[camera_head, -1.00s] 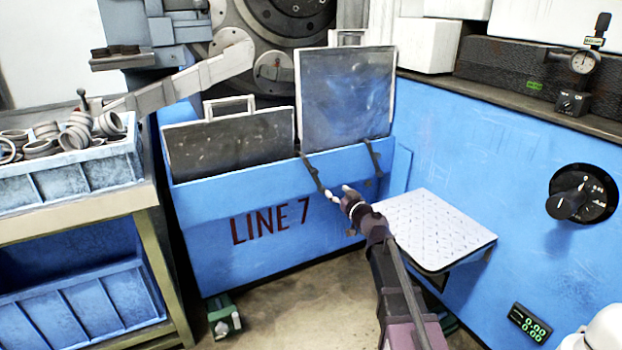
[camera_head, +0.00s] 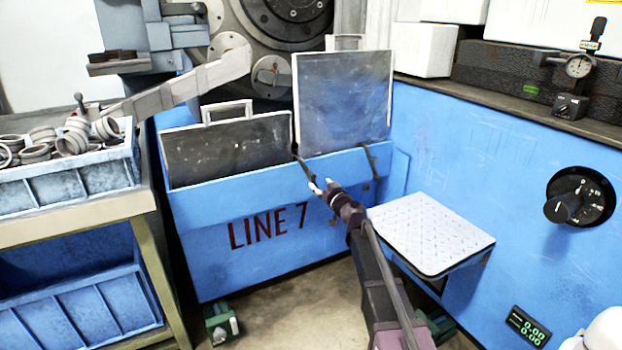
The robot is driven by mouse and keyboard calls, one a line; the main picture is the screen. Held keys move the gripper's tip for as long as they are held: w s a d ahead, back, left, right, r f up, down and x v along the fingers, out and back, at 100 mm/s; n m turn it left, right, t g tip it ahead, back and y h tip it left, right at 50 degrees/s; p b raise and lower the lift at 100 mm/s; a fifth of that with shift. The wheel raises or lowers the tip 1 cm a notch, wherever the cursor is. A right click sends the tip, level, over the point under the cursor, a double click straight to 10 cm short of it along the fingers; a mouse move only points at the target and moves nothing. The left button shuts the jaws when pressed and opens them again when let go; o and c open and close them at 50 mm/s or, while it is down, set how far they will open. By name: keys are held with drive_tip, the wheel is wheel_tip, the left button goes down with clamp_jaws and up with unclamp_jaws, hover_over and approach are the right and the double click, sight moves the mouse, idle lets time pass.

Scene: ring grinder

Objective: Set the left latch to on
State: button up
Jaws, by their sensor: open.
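The left latch (camera_head: 305,168) is a dark, narrow strip on the top front edge of the blue LINE 7 bin (camera_head: 235,205), slanting down to the right. A similar dark latch (camera_head: 370,159) sits to its right on the same edge. My gripper (camera_head: 319,187) is at the lower end of the left latch, with its fingertips open. The fingertips overlap the latch's lower end in the picture, and I cannot tell whether they touch it. My gripper hides part of the bin front behind it.
Two dark panels (camera_head: 228,148) (camera_head: 342,100) stand in the bin. A white-topped shelf (camera_head: 430,230) juts out right of my arm. A blue wall with a black dial (camera_head: 580,198) is at the right. A bench with a tray of rings (camera_head: 65,180) stands left.

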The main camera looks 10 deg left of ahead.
sight(314, 178)
drive_tip(key=shift+x, duration=2.95)
clamp_jaws()
